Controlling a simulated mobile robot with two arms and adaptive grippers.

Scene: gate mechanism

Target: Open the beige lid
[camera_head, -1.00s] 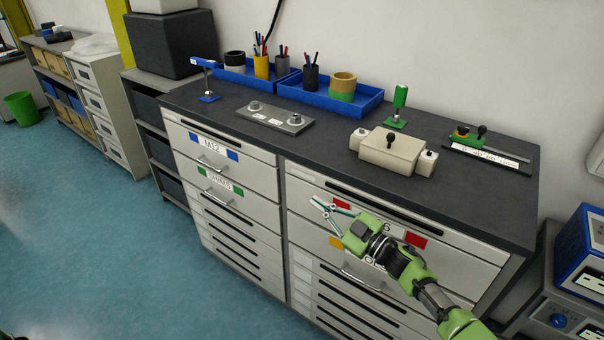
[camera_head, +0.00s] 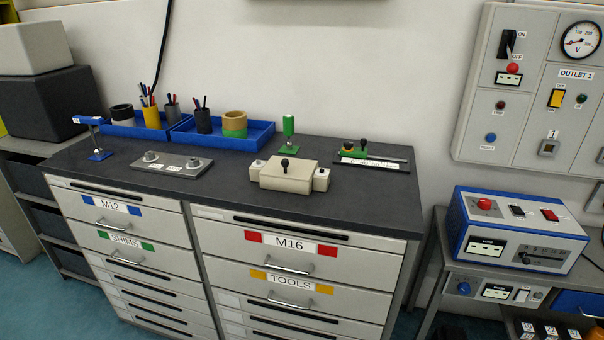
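The beige lid (camera_head: 284,177) is the top of a beige box on the dark worktop, in the middle of the head view. It looks closed, and a black knob (camera_head: 285,163) sits on it. A small beige block with a light knob stands at each side, the left one (camera_head: 257,168) and the right one (camera_head: 321,180). Neither of my grippers is in view now.
A green-handled tool (camera_head: 288,127) stands behind the box. A green slider fixture (camera_head: 366,154) lies to its right, and a grey plate (camera_head: 166,165) to its left. Blue trays (camera_head: 214,138) with pens line the back. A control panel (camera_head: 545,90) hangs at right.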

